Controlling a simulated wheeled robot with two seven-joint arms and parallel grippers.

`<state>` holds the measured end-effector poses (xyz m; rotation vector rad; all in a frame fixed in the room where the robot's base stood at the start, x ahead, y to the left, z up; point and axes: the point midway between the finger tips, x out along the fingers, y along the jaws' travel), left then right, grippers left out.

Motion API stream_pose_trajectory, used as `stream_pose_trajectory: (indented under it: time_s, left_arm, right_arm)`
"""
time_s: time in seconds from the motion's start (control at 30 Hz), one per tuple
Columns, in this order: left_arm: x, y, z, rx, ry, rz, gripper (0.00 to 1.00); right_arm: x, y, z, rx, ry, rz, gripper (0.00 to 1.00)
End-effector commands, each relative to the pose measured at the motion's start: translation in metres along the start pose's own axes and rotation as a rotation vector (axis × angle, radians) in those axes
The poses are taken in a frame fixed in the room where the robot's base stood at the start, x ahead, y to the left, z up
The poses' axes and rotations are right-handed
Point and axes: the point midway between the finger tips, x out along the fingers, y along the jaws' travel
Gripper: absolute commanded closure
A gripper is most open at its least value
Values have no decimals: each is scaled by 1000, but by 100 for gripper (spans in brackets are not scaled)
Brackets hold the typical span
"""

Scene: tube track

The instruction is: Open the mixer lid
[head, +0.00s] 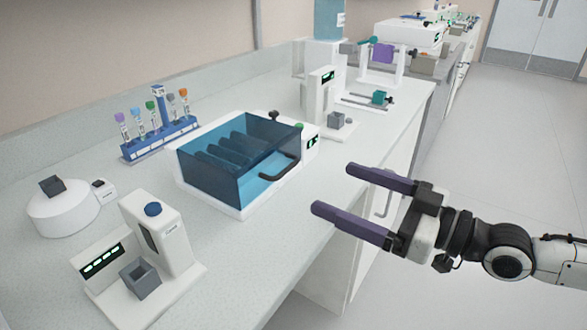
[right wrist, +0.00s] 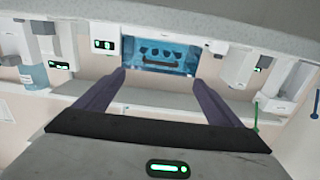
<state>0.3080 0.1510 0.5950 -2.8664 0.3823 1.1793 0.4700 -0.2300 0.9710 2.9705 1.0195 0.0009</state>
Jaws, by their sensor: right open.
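The mixer (head: 240,160) is a white-based box with a transparent blue lid (head: 222,182), and it stands on the bench in the middle of the head view. The lid looks closed, and dark racks show through it. A dark curved handle (head: 284,169) is on its front right side. The mixer also shows in the right wrist view (right wrist: 158,55), between the fingers and beyond them. My right gripper (head: 330,190) is open and empty, in front of the bench edge to the right of the mixer, apart from the handle. My left gripper is not in view.
A blue rack (head: 160,140) with several capped tubes stands behind the mixer at left. A white device with a grey cup (head: 139,279) is at front left, and a round white device (head: 64,208) is at far left. More devices (head: 322,105) stand beyond the mixer. The floor at right is clear.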

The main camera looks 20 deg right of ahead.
Motion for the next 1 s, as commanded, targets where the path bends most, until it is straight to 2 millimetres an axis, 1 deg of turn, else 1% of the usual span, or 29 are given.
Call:
stream_pose_trajectory:
  time_s: [0.2,0.37,0.47,0.7,0.9,1.0]
  left_arm:
    - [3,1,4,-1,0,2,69]
    - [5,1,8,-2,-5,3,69]
    - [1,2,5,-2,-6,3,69]
    - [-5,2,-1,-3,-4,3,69]
    - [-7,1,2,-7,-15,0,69]
    - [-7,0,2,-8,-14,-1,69]
  right_arm:
    - [10,3,0,1,7,10,12]
    - [23,0,-1,2,8,1,12]
    - [33,1,-4,5,9,3,12]
    - [65,1,-4,5,7,1,12]
    - [89,0,-1,4,3,0,12]
    - [96,0,-1,2,1,0,12]
